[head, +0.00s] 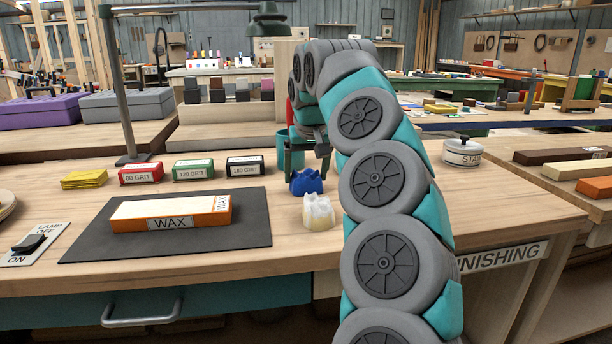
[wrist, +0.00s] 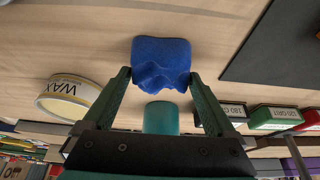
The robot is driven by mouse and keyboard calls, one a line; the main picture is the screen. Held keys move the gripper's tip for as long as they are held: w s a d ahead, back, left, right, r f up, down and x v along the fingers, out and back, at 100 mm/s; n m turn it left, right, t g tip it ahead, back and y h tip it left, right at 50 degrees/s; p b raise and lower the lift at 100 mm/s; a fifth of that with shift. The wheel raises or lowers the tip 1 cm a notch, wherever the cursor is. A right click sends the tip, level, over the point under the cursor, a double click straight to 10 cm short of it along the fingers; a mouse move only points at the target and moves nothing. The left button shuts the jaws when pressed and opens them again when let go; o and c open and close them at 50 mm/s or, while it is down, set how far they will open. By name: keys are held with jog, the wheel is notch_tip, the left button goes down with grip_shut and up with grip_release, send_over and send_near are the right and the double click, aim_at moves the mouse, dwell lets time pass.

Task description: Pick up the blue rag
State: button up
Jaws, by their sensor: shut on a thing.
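The blue rag (head: 306,182) is a crumpled bundle near the middle of the wooden bench, behind a cream-white rag (head: 319,212). My gripper (head: 307,170) comes down on it from above and behind. In the wrist view the blue rag (wrist: 160,60) sits between the two dark green fingertips (wrist: 160,77), one at each side, and the jaws are shut on it. The rag is at or very near the bench top; I cannot tell whether it touches. My arm hides part of the bench to the right.
A dark mat (head: 105,243) with a block labelled WAX (head: 172,212) lies left. Grit boxes (head: 193,169) stand behind it. A teal cup (wrist: 161,118) and a round WAX tin (wrist: 70,97) are near my gripper. A lidded tin (head: 462,153) stands right.

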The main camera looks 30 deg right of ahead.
aim_at(307, 170)
jog(key=shift+r+p, duration=0.85)
jog(key=shift+r, duration=2.7)
jog(key=shift+d+r, duration=0.15)
jog(key=shift+r, duration=1.05)
jog(key=shift+r+p, duration=0.1)
jog(key=shift+p, duration=0.2)
